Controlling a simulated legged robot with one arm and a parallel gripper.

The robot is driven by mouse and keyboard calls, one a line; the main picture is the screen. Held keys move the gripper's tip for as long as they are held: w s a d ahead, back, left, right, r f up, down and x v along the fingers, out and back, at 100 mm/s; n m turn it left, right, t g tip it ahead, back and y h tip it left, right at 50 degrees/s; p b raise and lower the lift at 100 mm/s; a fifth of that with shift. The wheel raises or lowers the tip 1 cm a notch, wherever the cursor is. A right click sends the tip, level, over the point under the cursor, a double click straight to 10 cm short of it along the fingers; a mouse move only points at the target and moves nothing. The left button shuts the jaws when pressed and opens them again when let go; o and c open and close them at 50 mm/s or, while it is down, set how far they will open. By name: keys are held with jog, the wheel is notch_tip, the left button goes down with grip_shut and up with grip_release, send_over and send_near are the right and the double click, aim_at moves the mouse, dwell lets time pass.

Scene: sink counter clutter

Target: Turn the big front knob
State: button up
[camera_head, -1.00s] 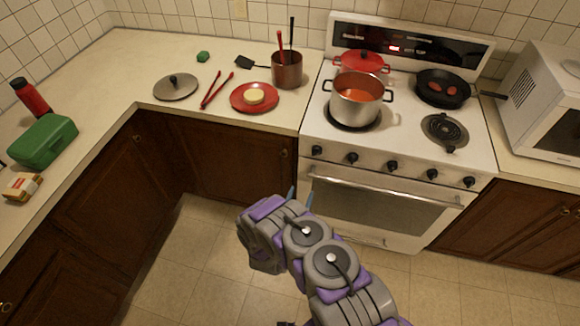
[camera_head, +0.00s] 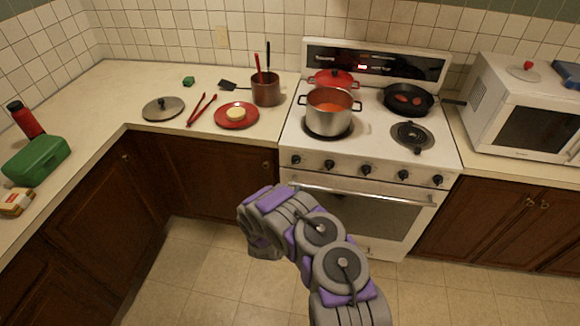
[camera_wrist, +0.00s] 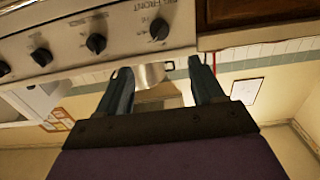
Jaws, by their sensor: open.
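Several black knobs line the stove's front panel in the head view. They include a left end knob (camera_head: 296,160), a middle knob (camera_head: 365,169) and a right end knob (camera_head: 437,180). I cannot tell by size which is the big one. In the wrist view, one knob (camera_wrist: 159,29) near the panel's right end and another (camera_wrist: 96,43) show close by, with printed labels including "FRONT". My gripper (camera_wrist: 160,68) is open and empty, its two dark fingers apart from the knobs. In the head view my arm hides the fingers, low in front of the stove.
The oven handle (camera_head: 360,194) runs below the knobs. A pot of red liquid (camera_head: 329,112), a red lidded pot (camera_head: 334,80) and a black pan (camera_head: 408,99) stand on the stove. A microwave (camera_head: 525,110) stands right. Floor is clear on both sides of my arm.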

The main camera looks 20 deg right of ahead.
aim_at(295, 163)
jog(key=b+x, duration=0.3)
jog(key=x, duration=1.2)
jog(key=shift+w+d+b, duration=0.2)
jog(key=shift+d+b, duration=0.05)
jog(key=shift+b, duration=0.05)
jog(key=c, duration=1)
jog(key=shift+p, duration=0.35)
jog(key=shift+m+p, duration=0.35)
jog(key=shift+m, duration=0.05)
jog(key=o, duration=1)
jog(key=shift+s, duration=0.1)
